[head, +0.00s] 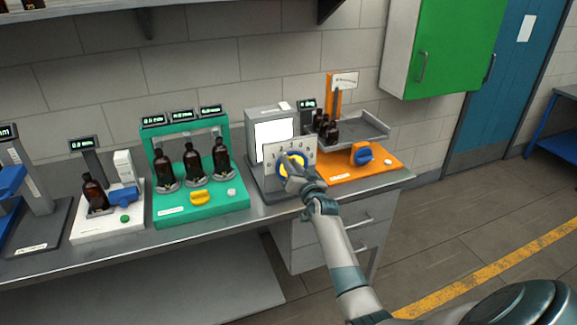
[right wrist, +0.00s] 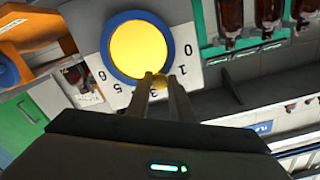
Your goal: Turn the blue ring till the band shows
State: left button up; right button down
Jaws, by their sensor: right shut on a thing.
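The blue ring (head: 280,166) surrounds a yellow disc on an upright white dial plate (head: 308,146) with numbers along its edge. In the right wrist view the blue ring (right wrist: 104,48) and the yellow disc (right wrist: 138,48) face me, with numbers 0 to 6 around them. My right gripper (head: 292,174) is at the dial, partly covering the ring. I cannot tell whether that patch is the band. My left gripper is out of view.
A green stand (head: 205,207) with several amber bottles is left of the dial. A white station with one bottle (head: 94,192) stands farther left. An orange base (head: 385,158) with a blue-handled valve and a grey tray (head: 370,128) are to the right. The bench's front edge is clear.

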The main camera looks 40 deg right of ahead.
jog(key=c, duration=1.6)
grip_release()
jog(key=shift+b+v, duration=2.3)
jog(key=shift+v, duration=6.45)
jog(key=shift+d+f, duration=0.1)
jog(key=shift+d, duration=0.05)
